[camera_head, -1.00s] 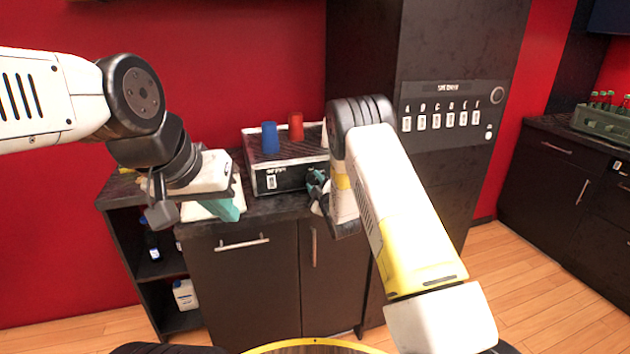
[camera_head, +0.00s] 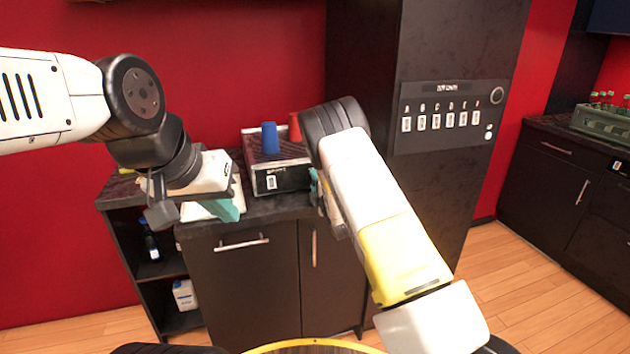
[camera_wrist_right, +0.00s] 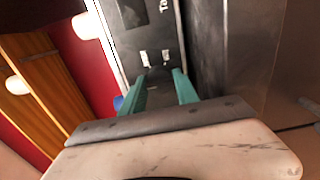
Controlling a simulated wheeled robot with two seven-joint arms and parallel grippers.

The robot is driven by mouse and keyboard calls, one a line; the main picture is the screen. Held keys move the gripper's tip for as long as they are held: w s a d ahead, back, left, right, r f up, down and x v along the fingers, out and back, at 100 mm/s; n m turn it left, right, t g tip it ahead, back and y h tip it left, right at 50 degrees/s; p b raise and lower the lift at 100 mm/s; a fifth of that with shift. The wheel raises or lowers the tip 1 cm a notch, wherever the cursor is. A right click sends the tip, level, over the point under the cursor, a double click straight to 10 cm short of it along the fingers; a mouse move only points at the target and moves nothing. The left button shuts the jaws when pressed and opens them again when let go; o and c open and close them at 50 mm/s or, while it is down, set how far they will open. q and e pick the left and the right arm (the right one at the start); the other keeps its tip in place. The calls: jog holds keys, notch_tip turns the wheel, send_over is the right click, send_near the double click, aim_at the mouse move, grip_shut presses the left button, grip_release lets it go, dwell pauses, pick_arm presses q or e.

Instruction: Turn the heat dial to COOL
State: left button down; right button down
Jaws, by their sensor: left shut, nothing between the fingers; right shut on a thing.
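The device (camera_head: 284,177), a low box with a black front, stands on the counter; the right part of its front is hidden behind my right arm. In the right wrist view its dark face (camera_wrist_right: 140,40) shows small white labels and part of some lettering. My right gripper (camera_wrist_right: 160,77) has its teal fingers on a dark part at this face, probably the heat dial; its setting cannot be read. In the head view my right gripper (camera_head: 314,186) is mostly hidden by its arm. My left gripper (camera_head: 228,208) is shut and empty over the counter, left of the device.
A blue cup (camera_head: 270,138) and a red cup (camera_head: 294,127), partly hidden, stand on the device. A tall dark cabinet with a lettered panel (camera_head: 450,120) stands to the right. The counter (camera_head: 275,207) has dark doors below and an open shelf with bottles at left.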

jog(key=shift+f, duration=0.1)
jog(key=c, duration=0.9)
grip_release()
jog(key=shift+s, duration=0.1)
jog(key=v, duration=0.7)
jog(key=shift+s+d, duration=0.15)
jog(key=shift+s, duration=0.15)
